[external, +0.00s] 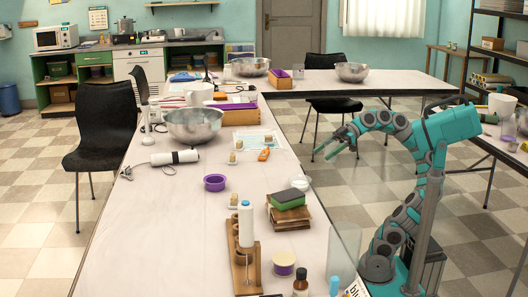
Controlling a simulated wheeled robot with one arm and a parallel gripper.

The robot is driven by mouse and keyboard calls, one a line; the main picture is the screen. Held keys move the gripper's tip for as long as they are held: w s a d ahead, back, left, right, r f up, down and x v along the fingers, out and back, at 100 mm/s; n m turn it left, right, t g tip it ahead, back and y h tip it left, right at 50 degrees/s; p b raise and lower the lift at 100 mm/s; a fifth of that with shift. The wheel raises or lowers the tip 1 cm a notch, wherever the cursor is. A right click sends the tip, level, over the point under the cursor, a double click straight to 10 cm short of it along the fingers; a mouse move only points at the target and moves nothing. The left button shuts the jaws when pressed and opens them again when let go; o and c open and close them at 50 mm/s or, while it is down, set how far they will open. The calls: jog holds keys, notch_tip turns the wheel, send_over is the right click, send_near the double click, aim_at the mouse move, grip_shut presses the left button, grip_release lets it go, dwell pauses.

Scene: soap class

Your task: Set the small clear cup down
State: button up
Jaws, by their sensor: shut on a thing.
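A black chair (333,98) stands behind the gripper.

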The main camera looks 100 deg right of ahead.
jog(key=shift+s+a+f, duration=0.2)
jog(key=shift+s+f, duration=0.25)
jog(key=shift+s, duration=0.35)
jog(key=w+d+p, duration=0.1)
jog(key=w+p, duration=0.1)
jog(key=w, duration=0.3)
jog(key=w+d+f+p, duration=0.1)
jog(key=w+p, duration=0.2)
jog(key=w, duration=0.2)
jog(key=w+d+p, duration=0.1)
jog(key=w+p, duration=0.1)
jog(key=w, duration=0.3)
jog(key=shift+w+f+p, duration=0.15)
jog(key=shift+w+p, duration=0.15)
jog(key=shift+p, duration=0.1)
jog(key=shift+f+h+b, duration=0.3)
jog(key=shift+f+b, duration=0.5)
jog(key=shift+f, duration=1.05)
jog(key=shift+f+b, duration=0.25)
jog(key=shift+b, duration=0.05)
jog(key=o, duration=1.2)
jog(key=shift+o, duration=0.2)
jog(key=shift+r, duration=0.1)
jog(key=shift+r+p, duration=0.15)
jog(key=shift+p, duration=0.15)
jog(key=v, duration=1.2)
jog(key=shift+b, duration=0.4)
